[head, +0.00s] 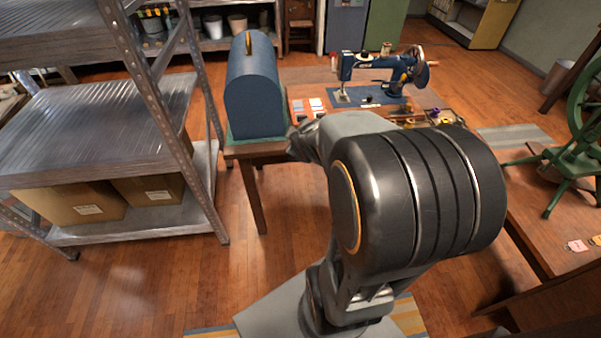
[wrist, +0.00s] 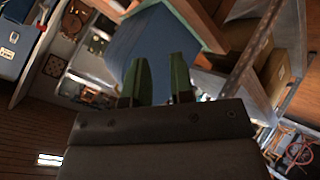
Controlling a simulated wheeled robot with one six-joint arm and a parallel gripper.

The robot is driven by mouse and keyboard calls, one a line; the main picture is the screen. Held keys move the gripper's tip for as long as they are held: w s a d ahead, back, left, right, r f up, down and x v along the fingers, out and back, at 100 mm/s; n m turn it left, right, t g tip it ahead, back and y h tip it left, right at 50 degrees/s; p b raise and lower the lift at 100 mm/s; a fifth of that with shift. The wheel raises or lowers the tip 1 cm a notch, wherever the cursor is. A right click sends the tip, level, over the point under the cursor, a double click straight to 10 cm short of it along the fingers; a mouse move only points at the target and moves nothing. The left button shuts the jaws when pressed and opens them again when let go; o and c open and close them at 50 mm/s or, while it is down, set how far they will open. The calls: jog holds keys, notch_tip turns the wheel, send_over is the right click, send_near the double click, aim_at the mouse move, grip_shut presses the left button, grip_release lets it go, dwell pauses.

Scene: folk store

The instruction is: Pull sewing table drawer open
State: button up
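The wooden sewing table (head: 310,75) stands beyond my arm in the head view. A dark blue sewing machine (head: 372,70) and a blue rounded case (head: 254,90) stand on it. My arm covers much of the table's near side, and I cannot make out the drawer in either view. My gripper (wrist: 158,82) shows its two green fingers apart and empty in the wrist view. The blue case (wrist: 155,38) appears behind the fingers, with no visible contact. The gripper is hidden behind my arm in the head view.
A metal shelf rack (head: 120,105) with cardboard boxes (head: 70,202) on its lower shelf stands at left. Another wooden table (head: 550,225) with a green wheeled machine (head: 580,125) stands at right. Wooden floor (head: 130,280) is clear at lower left.

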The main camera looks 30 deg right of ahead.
jog(key=d+f+n+t+y+b, duration=0.2)
jog(key=d+f+n+t+b, duration=0.4)
jog(key=f, duration=0.6)
jog(key=d+f+n+t+y+b, duration=0.1)
jog(key=d+f+n+b, duration=0.5)
jog(key=f, duration=0.5)
jog(key=shift+m, duration=0.7)
jog(key=w+b, duration=0.1)
jog(key=w, duration=0.3)
jog(key=w+f+b, duration=0.1)
jog(key=w, duration=0.3)
jog(key=w+a+f+b, duration=0.1)
jog(key=w, duration=0.4)
jog(key=shift+s, duration=0.1)
jog(key=shift+c, duration=0.3)
grip_shut()
